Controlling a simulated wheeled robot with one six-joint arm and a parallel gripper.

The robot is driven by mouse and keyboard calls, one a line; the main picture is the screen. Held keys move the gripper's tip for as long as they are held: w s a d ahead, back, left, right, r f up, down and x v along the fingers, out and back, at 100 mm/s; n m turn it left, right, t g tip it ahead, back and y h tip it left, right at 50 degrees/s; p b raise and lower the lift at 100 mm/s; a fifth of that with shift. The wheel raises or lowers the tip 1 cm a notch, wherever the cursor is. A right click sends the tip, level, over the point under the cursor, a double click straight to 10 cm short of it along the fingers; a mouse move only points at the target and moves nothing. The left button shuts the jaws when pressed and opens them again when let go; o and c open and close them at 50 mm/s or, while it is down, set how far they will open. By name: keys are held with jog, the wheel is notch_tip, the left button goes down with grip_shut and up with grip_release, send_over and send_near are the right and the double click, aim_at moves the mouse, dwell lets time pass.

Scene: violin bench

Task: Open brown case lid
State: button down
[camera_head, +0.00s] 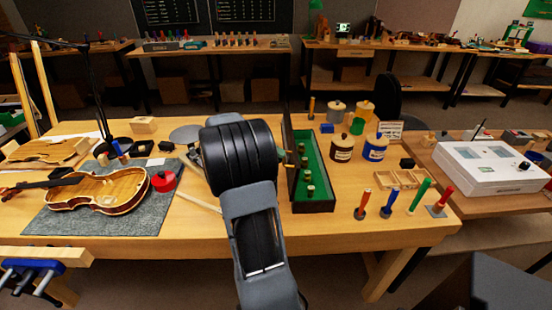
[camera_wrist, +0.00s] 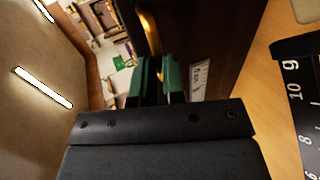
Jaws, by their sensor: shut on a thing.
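The brown case (camera_head: 313,207) stands on the bench right of my arm. It is open at the top, with a green lining and several small green-and-brass pieces inside. Its dark lid (camera_head: 288,118) stands roughly upright at the case's left side, seen nearly edge-on. In the wrist view the lid is a large dark brown panel (camera_wrist: 218,35). My gripper (camera_wrist: 155,72), with green fingers, is shut at the lid's edge. My wrist hides most of the gripper in the head view, and the exact grip spot is hidden.
Jars (camera_head: 342,147) stand behind the case on the right. A wooden tray (camera_head: 400,179) and several coloured-handled tools (camera_head: 388,203) are right of it. A violin (camera_head: 97,190) lies on a grey mat (camera_head: 65,222) at left. A white device (camera_head: 490,165) stands far right.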

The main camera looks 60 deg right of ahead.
jog(key=shift+w+a+f, duration=0.55)
jog(key=shift+a+f, duration=0.1)
jog(key=shift+f, duration=0.1)
jog(key=c, duration=1.4)
grip_release()
jog(key=shift+d, duration=0.15)
jog(key=shift+o, duration=1)
jog(key=shift+r, duration=0.1)
jog(key=shift+r, duration=0.1)
jog(key=v, duration=1.3)
jog(key=shift+w+a+r, duration=0.15)
jog(key=shift+w+a, duration=0.1)
jog(key=shift+w, duration=0.05)
